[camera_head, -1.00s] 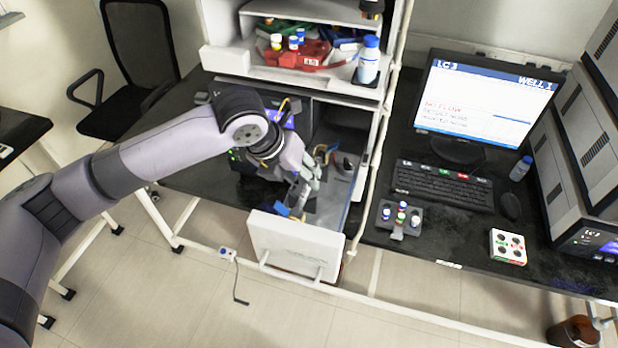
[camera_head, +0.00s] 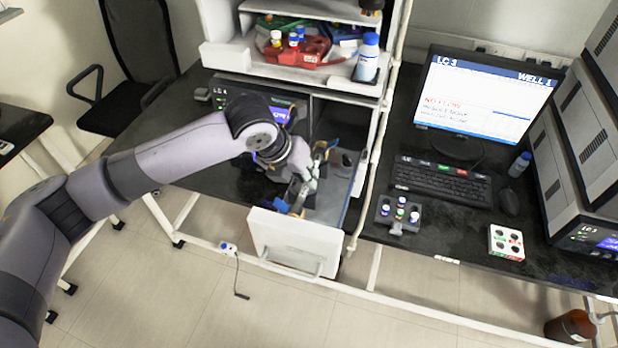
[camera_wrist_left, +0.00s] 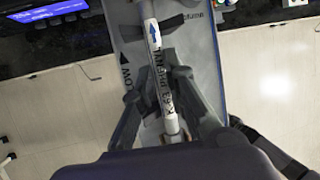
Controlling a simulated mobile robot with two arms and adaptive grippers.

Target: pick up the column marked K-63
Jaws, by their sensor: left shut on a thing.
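My left gripper (camera_head: 308,180) is inside the open drawer (camera_head: 298,241) under the white instrument housing. It is shut on a slim pale metal column, which lies between its fingers. In the left wrist view, the gripper (camera_wrist_left: 160,92) closes around the column (camera_wrist_left: 154,42), which carries a white label with a blue arrow and dark print. I cannot read the print surely enough to tell whether it says K-63. The gripper and arm hide part of the column in the head view. My right gripper is not in view.
Blue and tan pieces (camera_head: 283,206) lie in the drawer near my gripper. A white vertical pipe (camera_head: 382,130) stands right of the drawer. On the right bench are a keyboard (camera_head: 440,181), a vial holder (camera_head: 398,214) and a monitor (camera_head: 487,100). Open floor lies in front.

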